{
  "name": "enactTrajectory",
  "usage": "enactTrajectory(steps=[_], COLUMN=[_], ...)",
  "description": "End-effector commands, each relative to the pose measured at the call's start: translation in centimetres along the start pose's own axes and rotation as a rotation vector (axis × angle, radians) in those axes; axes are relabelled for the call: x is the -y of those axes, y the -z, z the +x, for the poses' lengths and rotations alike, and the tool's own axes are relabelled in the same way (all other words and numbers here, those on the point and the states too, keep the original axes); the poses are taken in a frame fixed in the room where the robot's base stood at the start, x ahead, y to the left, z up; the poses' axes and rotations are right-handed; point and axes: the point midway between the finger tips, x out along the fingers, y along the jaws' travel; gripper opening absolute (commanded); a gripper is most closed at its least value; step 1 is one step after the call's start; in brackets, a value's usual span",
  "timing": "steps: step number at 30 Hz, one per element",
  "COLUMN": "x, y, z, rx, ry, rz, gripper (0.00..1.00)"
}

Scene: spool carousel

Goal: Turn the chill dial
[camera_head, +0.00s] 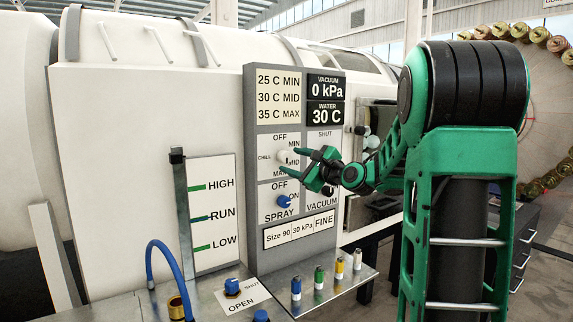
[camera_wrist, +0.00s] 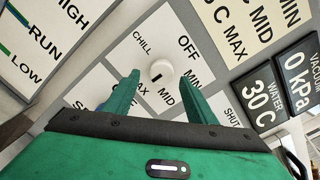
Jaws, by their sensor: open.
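The chill dial (camera_head: 283,156) is a small white round knob on the grey control panel (camera_head: 264,243). Its plate is labelled CHILL, with OFF, MIN, MID and MAX around the knob. In the wrist view the dial (camera_wrist: 161,70) has a dark mark on its face on the side toward MID. My gripper (camera_head: 301,162) is open and points at the panel just right of the dial. In the wrist view its two green fingers (camera_wrist: 160,88) stand on either side of the dial, with a gap to each; I cannot tell how far they reach in depth.
Below the chill plate sits a blue spray knob (camera_head: 284,201), and a vacuum control (camera_head: 327,190) is partly behind my gripper. Displays above read 0 kPa and 30 C. A metal shelf (camera_head: 300,276) with several coloured valves juts out below. A level gauge (camera_head: 212,212) stands left.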

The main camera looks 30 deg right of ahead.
Motion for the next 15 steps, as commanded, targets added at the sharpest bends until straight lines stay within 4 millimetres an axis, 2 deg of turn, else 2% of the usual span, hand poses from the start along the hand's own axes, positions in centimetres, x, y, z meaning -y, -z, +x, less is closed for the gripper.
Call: enactTrajectory(steps=[3, 9, 15], x=[0.1, -0.1, -0.1], y=[0.0, 0.1, 0.1], z=[-2.4, -5.8, -7.5], rx=[-0.002, -0.003, -0.002], ry=[0.003, 0.001, -0.001], rz=[0.002, 0.002, 0.002], gripper=[0.51, 0.51, 0.51])
